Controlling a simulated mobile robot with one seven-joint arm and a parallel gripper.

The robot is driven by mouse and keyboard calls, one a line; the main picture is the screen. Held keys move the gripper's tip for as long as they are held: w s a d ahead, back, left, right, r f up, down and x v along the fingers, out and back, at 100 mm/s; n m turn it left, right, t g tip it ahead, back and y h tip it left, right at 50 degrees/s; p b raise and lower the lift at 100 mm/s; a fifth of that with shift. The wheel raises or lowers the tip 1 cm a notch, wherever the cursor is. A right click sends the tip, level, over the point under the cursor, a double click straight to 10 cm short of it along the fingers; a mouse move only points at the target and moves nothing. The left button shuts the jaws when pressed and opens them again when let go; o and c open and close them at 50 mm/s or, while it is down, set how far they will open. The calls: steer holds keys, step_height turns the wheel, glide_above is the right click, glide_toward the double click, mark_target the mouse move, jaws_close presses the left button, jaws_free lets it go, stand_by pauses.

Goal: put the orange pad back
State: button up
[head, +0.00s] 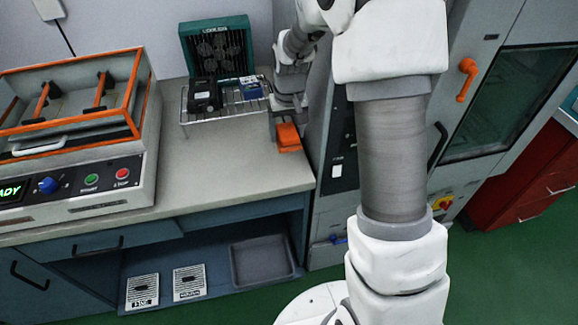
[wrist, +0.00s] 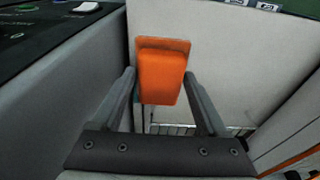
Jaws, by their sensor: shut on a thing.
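The orange pad (head: 288,138) is at the right end of the grey bench top, beside the tall cabinet. My gripper (head: 287,117) points down at it and is shut on it. In the wrist view the pad (wrist: 161,72) sits between the two fingers of my gripper (wrist: 160,92), with its orange face showing. I cannot tell whether the pad touches the bench or hangs just above it.
A wire rack (head: 232,108) with a black device and a blue one stands left of the pad, before a green fan unit (head: 217,47). An orange-edged machine (head: 75,150) fills the bench's left. A grey tray (head: 262,262) lies on the shelf below. The bench front is clear.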

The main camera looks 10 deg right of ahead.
mark_target(287, 165)
steer(key=shift+f+b, duration=0.75)
steer(key=shift+f, duration=4.3)
steer(key=o, duration=1.2)
steer(key=shift+r, duration=0.1)
steer(key=shift+r, duration=0.1)
